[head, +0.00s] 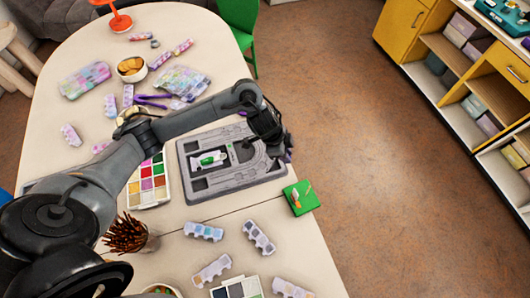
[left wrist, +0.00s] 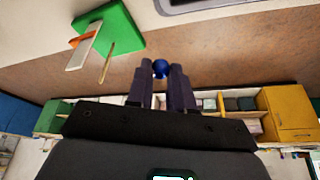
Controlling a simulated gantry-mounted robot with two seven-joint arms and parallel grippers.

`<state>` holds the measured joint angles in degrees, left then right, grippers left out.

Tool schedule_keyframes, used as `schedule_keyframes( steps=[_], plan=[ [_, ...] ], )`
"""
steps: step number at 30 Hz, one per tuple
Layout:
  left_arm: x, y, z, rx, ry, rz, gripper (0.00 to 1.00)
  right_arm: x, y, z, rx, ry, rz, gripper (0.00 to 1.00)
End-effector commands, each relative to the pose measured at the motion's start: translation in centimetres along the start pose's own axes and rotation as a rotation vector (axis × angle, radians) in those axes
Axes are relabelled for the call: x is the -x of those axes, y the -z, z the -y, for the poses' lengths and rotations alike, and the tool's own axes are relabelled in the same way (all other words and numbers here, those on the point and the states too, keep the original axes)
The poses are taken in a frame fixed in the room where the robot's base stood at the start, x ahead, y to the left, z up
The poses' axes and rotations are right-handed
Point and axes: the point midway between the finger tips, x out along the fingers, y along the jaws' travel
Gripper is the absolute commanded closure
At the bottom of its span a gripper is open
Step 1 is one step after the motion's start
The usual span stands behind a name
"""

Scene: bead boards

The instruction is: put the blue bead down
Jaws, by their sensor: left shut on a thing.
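My left gripper (left wrist: 161,78) is shut on a round blue bead (left wrist: 161,68), which sits between the fingertips in the left wrist view. In the head view the left gripper (head: 284,152) hangs at the right edge of a grey board (head: 205,193) with recessed shapes. The bead is too small or hidden to make out clearly there. The gripper and forearm cover part of the board's right side. A white and green piece (head: 210,159) lies in the board. My right gripper is not in view.
A green block (head: 305,207) with small upright pieces stands at the table's right edge; it also shows in the left wrist view (left wrist: 122,28). A paint palette (head: 148,190), a brown-stick holder (head: 132,236) and several bead strips (head: 258,237) lie around. Open floor is to the right.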

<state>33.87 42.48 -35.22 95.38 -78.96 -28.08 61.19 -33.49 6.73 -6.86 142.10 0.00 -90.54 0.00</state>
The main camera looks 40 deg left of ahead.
Motion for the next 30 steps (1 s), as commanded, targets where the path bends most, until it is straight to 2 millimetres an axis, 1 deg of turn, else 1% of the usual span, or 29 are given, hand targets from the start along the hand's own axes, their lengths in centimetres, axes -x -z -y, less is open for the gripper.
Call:
schedule_keyframes(
  steps=[1,6,9,12,16,22,30],
  plan=[
    [-0.6,-1.3,0.7,0.005,0.0,0.004,1.0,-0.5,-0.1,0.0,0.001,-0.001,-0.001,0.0],
    [-1.5,-4.6,2.9,0.006,0.001,0.003,1.0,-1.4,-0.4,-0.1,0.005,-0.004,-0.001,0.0],
    [-1.9,-6.3,4.0,0.005,0.001,0.003,1.0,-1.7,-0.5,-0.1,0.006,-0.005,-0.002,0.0],
    [-2.2,-7.5,4.9,0.004,0.0,0.001,1.0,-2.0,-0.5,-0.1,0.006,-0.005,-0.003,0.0],
    [-2.4,-8.5,5.6,0.001,0.0,0.0,1.0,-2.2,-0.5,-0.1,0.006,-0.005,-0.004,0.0],
    [-2.8,-8.9,5.8,0.001,-0.001,-0.001,1.0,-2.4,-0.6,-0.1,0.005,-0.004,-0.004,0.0],
    [-5.8,-10.1,5.7,0.001,-0.002,-0.001,1.0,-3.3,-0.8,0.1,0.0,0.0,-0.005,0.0]
  ],
)
